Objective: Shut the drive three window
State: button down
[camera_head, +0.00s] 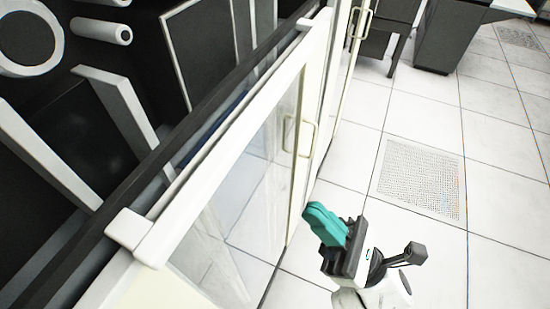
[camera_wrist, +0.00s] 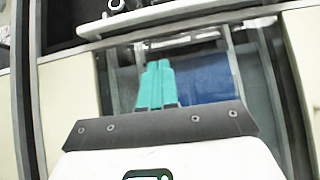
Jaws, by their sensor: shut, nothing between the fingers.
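My gripper (camera_head: 318,216) is at the lower middle of the head view, in front of a cream cabinet with a glazed window (camera_head: 235,215). Its teal fingers are together and hold nothing. In the head view it appears apart from the glass, to its right. A thick white bar (camera_head: 222,150) runs along the window's upper edge. In the wrist view the teal fingers (camera_wrist: 155,68) point toward the window, with a blue area (camera_wrist: 203,78) beside them and the white bar (camera_wrist: 180,12) beyond the tips. I cannot tell which drive number this is, nor how far the window is open.
A slim handle (camera_head: 302,135) stands out from the cabinet front, with another handle (camera_head: 360,24) farther along. Dark machine parts with white rings and rollers (camera_head: 100,30) fill the upper left. The tiled floor at right is clear, with a perforated tile (camera_head: 418,178) and dark furniture (camera_head: 455,35) beyond.

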jog(key=w+a+r+n+g+p, duration=0.1)
jog(key=w+a+r+p, duration=0.1)
jog(key=a+r+p, duration=0.4)
jog(key=shift+a+r+y, duration=0.3)
jog(key=shift+a+r, duration=0.15)
jog(key=shift+r, duration=2.1)
jog(key=shift+w+r, duration=0.1)
jog(key=shift+w, duration=0.05)
